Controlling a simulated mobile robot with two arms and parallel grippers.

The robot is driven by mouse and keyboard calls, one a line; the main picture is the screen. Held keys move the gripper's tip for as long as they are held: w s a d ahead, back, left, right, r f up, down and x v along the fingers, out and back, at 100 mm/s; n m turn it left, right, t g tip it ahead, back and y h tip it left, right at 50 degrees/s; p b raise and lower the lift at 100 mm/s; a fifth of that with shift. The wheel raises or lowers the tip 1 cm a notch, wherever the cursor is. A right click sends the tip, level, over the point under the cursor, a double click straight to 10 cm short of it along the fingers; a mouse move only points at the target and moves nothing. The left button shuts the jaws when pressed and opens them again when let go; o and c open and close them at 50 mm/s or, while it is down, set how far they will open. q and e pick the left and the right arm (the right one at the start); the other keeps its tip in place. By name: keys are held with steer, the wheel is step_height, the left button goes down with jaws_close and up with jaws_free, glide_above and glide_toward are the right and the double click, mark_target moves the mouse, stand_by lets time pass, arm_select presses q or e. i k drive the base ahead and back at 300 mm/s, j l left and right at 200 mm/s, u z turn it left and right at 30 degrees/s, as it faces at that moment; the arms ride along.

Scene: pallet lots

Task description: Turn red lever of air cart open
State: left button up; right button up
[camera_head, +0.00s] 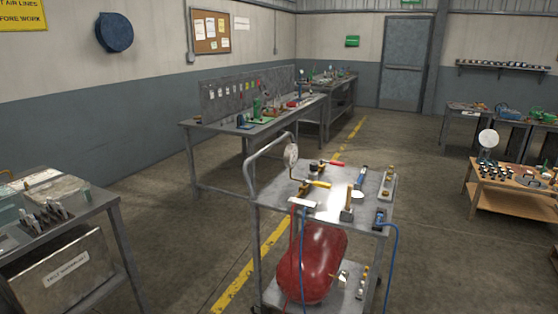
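A red lever (331,163) lies roughly level near the back edge of the top. A yellow lever (318,184) is in front of it, towards the left. The fine position of the red lever's valve is too small to tell. Neither of my grippers shows in this view.
A grey workbench (212,126) with tools stands along the wall behind the cart. A metal table (110,196) is at the lower left, and a wooden table (490,186) at the right. A blue hose (396,250) hangs at the cart's right. Floor right of the cart is clear.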

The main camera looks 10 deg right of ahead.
mark_target(330, 162)
steer(key=i+l+u, duration=0.15)
steer(key=l, duration=0.2)
steer(key=i+l+u, duration=0.2)
steer(key=l, duration=0.15)
steer(key=i+l+u, duration=0.15)
steer(key=l, duration=0.25)
steer(key=i+l+u, duration=0.15)
steer(key=l, duration=0.25)
steer(key=k, duration=0.05)
